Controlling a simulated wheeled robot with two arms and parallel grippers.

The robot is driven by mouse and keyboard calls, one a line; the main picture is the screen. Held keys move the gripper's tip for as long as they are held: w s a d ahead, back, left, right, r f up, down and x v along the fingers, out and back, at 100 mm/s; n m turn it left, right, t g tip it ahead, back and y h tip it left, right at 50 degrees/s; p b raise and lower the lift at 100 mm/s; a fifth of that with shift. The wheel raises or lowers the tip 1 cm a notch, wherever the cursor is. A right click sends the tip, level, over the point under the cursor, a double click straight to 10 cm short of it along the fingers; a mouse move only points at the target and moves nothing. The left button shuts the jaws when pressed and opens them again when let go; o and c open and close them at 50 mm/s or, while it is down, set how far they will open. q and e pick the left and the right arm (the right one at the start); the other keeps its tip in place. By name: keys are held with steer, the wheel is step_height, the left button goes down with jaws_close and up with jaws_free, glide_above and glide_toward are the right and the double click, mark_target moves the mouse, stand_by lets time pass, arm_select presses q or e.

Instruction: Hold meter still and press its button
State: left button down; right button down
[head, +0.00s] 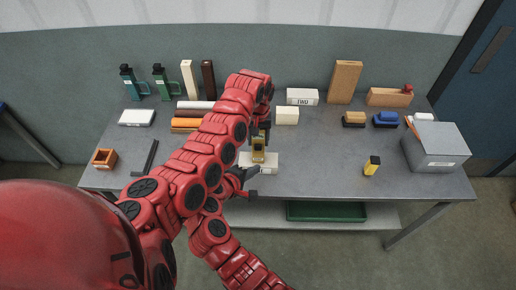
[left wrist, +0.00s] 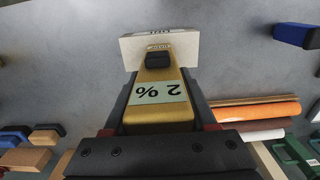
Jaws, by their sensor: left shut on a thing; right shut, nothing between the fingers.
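The yellow meter (head: 258,151) stands upright at the middle front of the table, by a white block (head: 270,165). My left gripper (head: 262,133) is shut on the meter from behind. In the left wrist view the meter (left wrist: 155,115) lies between the fingers, with a pale display reading "2 %" and a dark button (left wrist: 158,59). The white block also shows beyond it (left wrist: 190,48); whether they touch is unclear. My right gripper (head: 250,183) is shut and empty, low in front of the meter and block, apart from the button.
A yellow and black item (head: 371,168) stands to the right, near a grey box (head: 437,146). A block marked "TWO" (head: 302,97), a cream block (head: 287,116) and a tall wooden block (head: 344,82) stand behind.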

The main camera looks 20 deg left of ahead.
arm_select(q)
steer(key=shift+c, duration=0.6)
jaws_free()
